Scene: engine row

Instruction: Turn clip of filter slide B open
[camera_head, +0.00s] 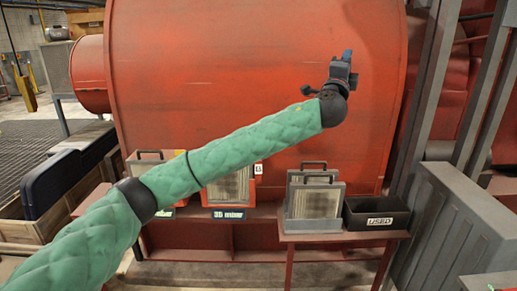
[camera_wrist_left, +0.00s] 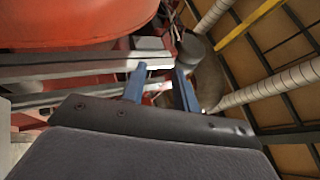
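A red-framed filter slide (camera_head: 238,186) with a grey mesh panel sits low in the front of the big red housing, partly behind my left arm. A small white tag (camera_head: 258,168) is at its right edge; its letter is too small to read. Another slide (camera_head: 150,157) shows to its left, mostly hidden by the arm. I cannot make out the clip of slide B. My left gripper (camera_head: 347,57) is raised in front of the housing's upper right, well above and right of the slides. In the left wrist view its blue fingers (camera_wrist_left: 160,80) stand apart with nothing between them.
A grey rack (camera_head: 314,225) with handled filter panels (camera_head: 318,178) stands on a red table (camera_head: 340,236) at right. A black bin (camera_head: 375,214) marked USED is beside it. A grey ribbed cabinet (camera_head: 455,225) and steel posts bound the right. A wooden crate (camera_head: 50,220) with dark blue cases is at left.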

